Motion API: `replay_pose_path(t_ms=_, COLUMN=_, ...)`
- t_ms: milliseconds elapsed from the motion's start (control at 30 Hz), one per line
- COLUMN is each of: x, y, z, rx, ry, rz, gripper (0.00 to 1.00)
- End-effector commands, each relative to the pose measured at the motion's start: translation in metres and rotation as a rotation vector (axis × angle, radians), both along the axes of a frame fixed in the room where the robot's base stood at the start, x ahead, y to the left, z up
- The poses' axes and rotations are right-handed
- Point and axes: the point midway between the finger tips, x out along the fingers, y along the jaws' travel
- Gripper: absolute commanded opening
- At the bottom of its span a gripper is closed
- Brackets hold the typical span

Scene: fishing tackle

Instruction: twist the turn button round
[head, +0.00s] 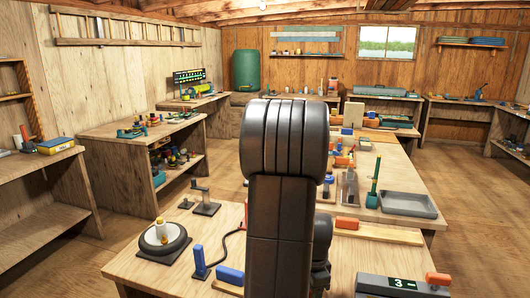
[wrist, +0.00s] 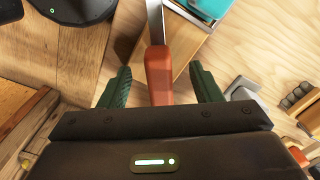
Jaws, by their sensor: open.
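I cannot pick out the turn button for certain in either view. In the wrist view my gripper (wrist: 160,88) is open, with one green finger on each side of a red-orange handle (wrist: 158,72). A grey metal strip runs up from the handle to the top edge of the picture. Gaps show between the handle and both fingers, and nothing is gripped. The lower end of the handle is hidden behind the dark gripper body. In the head view my dark arm covers the middle of the bench, and my gripper does not show there.
The near wooden bench (head: 140,268) carries a round dark base with a white top (head: 165,238), a blue upright piece (head: 199,262), a grey tray (head: 408,204) and a wooden board (head: 390,233). A teal item (wrist: 208,8) shows at the wrist view's top.

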Motion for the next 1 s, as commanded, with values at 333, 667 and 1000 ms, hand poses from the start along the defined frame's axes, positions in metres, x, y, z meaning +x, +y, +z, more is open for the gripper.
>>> replay_pose_path(t_ms=333, x=0.0, y=0.0, z=0.02, rx=-0.001, ry=-0.001, rz=0.001, gripper=0.58)
replay_pose_path(t_ms=667, x=0.0, y=0.0, z=0.054, rx=-0.001, ry=-0.001, rz=0.001, gripper=0.58)
replay_pose_path(t_ms=1000, x=0.0, y=0.0, z=0.071, rx=0.0, ry=-0.001, rz=0.001, gripper=0.58)
